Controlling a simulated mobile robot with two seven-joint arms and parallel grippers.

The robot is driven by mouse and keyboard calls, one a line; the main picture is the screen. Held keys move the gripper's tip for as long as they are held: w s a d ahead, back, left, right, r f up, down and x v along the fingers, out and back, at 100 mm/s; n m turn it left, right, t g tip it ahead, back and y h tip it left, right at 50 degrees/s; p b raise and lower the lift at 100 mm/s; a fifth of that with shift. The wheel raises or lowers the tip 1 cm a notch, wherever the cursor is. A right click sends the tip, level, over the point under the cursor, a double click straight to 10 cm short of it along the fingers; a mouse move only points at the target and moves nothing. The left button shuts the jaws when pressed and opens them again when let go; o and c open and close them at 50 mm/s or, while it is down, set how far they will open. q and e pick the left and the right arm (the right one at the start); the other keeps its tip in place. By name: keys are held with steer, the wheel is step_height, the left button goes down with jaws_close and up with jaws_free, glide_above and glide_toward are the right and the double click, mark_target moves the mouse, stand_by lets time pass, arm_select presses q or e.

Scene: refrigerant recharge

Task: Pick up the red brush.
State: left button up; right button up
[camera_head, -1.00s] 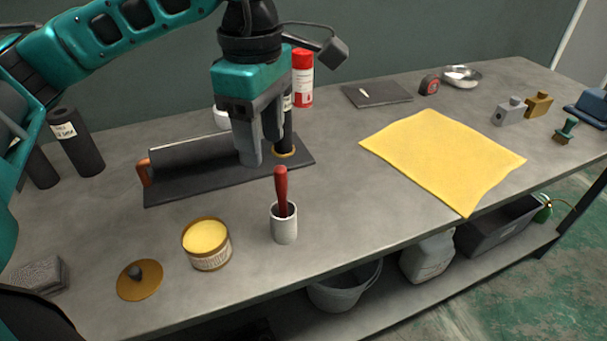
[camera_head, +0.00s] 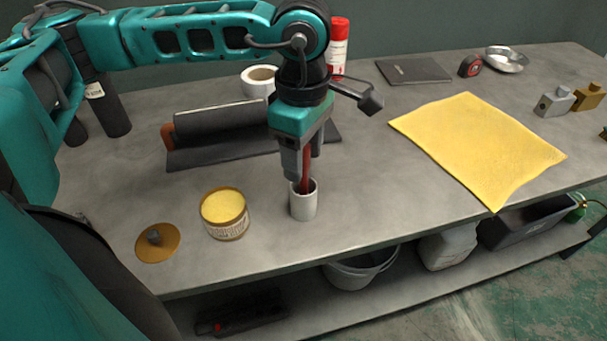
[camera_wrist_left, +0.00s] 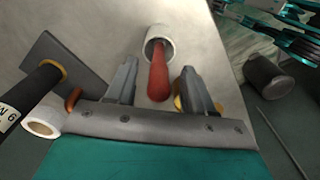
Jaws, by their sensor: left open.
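The red brush (camera_head: 305,174) stands handle up in a white cup (camera_head: 303,204) on the grey workbench. My left gripper (camera_head: 303,172) is directly above the cup, pointing down, with its fingers around the upper handle. In the left wrist view the red handle (camera_wrist_left: 158,77) lies between the two open fingers of my left gripper (camera_wrist_left: 157,88), with a gap on each side. The brush's lower end is hidden inside the cup (camera_wrist_left: 159,42). My right gripper is not in view.
An open yellow tin (camera_head: 224,214) stands close left of the cup, with its lid (camera_head: 157,243) beside it. Behind are a dark mat with a roller (camera_head: 220,119), a white roll (camera_head: 259,80) and a red-white can (camera_head: 338,46). A yellow cloth (camera_head: 478,145) lies right.

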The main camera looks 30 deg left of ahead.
mark_target(304, 180)
arm_select(q)
steer(key=shift+f, duration=1.35)
steer(key=shift+c, duration=0.5)
jaws_close()
